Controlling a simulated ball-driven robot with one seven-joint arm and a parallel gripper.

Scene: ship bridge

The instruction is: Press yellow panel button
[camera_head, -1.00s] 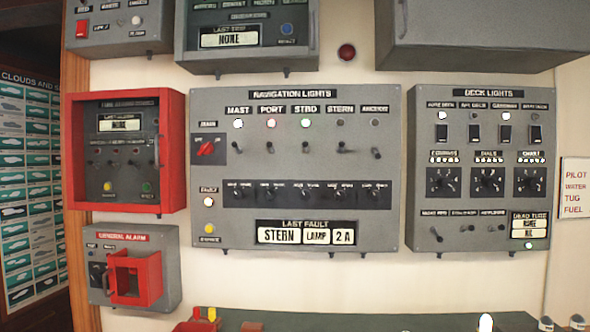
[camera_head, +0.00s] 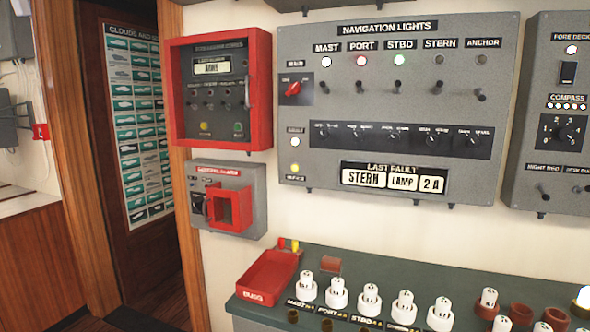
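The grey Navigation Lights panel (camera_head: 330,130) hangs on the cream wall at upper right of centre. A round yellow button (camera_head: 295,168) sits at its lower left corner, below a lit white lamp (camera_head: 296,142). Another yellow button or lamp (camera_head: 204,128) shows inside the red-framed panel (camera_head: 178,92) to the left, next to a green one (camera_head: 238,128). My gripper is not in view, and nothing covers either yellow button.
Below the panels, a dark green counter (camera_head: 440,262) holds several white lamp bases (camera_head: 337,293) and a red tray (camera_head: 268,278). A grey General Alarm box (camera_head: 250,200) juts from the wall. A doorway with a cloud chart (camera_head: 138,120) is at left.

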